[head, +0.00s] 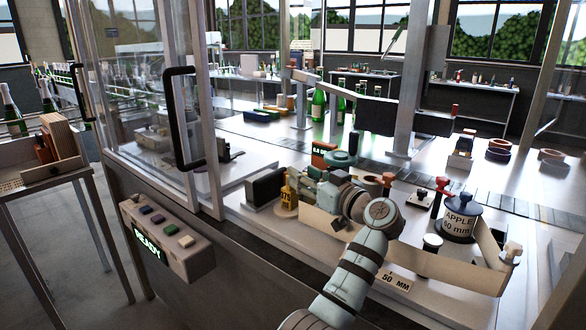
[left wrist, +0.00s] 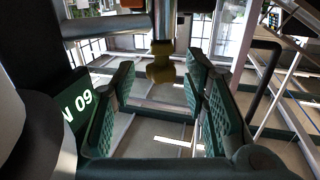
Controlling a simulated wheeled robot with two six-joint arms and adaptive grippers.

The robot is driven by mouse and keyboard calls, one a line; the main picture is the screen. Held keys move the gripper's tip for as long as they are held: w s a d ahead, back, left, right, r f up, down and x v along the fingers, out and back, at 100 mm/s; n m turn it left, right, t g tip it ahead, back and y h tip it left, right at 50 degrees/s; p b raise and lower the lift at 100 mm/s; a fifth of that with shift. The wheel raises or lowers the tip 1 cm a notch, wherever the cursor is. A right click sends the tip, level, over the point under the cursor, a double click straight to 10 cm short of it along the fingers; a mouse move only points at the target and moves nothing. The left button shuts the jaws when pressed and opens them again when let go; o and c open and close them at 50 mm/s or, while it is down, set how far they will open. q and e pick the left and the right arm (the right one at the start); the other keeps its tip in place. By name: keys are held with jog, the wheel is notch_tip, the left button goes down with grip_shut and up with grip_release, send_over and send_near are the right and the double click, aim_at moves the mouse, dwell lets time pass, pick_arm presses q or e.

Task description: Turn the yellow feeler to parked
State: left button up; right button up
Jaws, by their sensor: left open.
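The yellow feeler (head: 289,192) stands on a round tan base on the machine bed, left of my left gripper (head: 307,179). My left arm comes up from the bottom and its gripper points left toward the feeler. In the left wrist view, the yellow feeler (left wrist: 160,68) hangs from a metal rod between the spread green-padded fingers of the left gripper (left wrist: 162,80). The fingers are open with gaps on both sides, and I see no contact. In the head view the gripper partly covers the feeler's surroundings. My right gripper is not in view.
A dark block (head: 266,187) stands just left of the feeler. A display (head: 323,154) stands behind the gripper. A tan guard strip (head: 460,268) and the APPLE pot (head: 459,222) are at right. A glass door with a black handle (head: 182,118) stands at left, above a READY button panel (head: 165,238).

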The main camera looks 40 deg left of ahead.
pick_arm(q)
jog(key=shift+w+a, duration=0.15)
jog(key=shift+a, duration=0.4)
jog(key=shift+c, duration=1.2)
grip_shut()
